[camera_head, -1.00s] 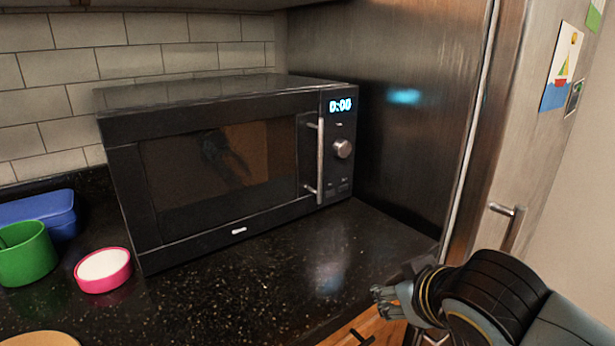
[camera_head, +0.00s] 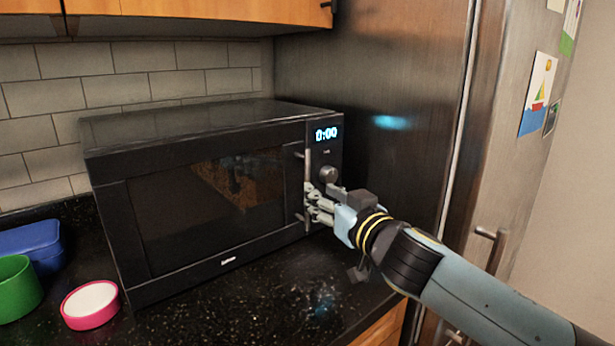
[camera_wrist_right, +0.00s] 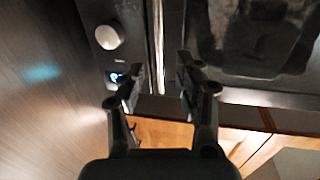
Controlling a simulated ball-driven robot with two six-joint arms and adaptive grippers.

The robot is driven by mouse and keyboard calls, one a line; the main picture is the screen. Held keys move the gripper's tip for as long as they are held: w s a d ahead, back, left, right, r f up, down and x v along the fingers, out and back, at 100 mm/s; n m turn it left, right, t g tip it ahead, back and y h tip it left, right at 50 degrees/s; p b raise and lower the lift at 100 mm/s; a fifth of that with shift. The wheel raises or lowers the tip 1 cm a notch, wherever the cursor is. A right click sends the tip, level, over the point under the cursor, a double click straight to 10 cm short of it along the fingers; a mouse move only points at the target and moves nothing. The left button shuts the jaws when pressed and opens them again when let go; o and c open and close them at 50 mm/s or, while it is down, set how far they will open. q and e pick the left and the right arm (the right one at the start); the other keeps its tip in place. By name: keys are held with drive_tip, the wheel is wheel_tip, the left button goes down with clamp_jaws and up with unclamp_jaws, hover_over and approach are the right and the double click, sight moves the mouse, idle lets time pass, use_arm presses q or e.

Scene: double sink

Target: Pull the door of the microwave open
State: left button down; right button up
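The black microwave (camera_head: 210,190) stands on the counter with its door (camera_head: 215,210) shut. The door's vertical metal handle (camera_head: 307,168) is beside the round knob and lit display. My right gripper (camera_head: 315,205) is at the lower half of the handle. In the right wrist view, the handle (camera_wrist_right: 157,40) runs between the two spread fingers of my right gripper (camera_wrist_right: 162,75), with gaps beside it. In the head view the fingers hide part of the handle. My left gripper is out of view.
A tall metal fridge (camera_head: 390,110) stands close to the microwave's right. A pink bowl (camera_head: 90,316), a green cup (camera_head: 18,290) and a blue container (camera_head: 35,240) sit at the left. The dark counter (camera_head: 255,300) before the microwave is mostly clear.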

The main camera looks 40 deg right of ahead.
drive_tip(key=p, duration=0.2)
hover_over(307, 220)
drive_tip(key=shift+w+d, duration=0.2)
drive_tip(key=shift+w, duration=0.05)
drive_tip(key=shift+c, duration=0.4)
clamp_jaws()
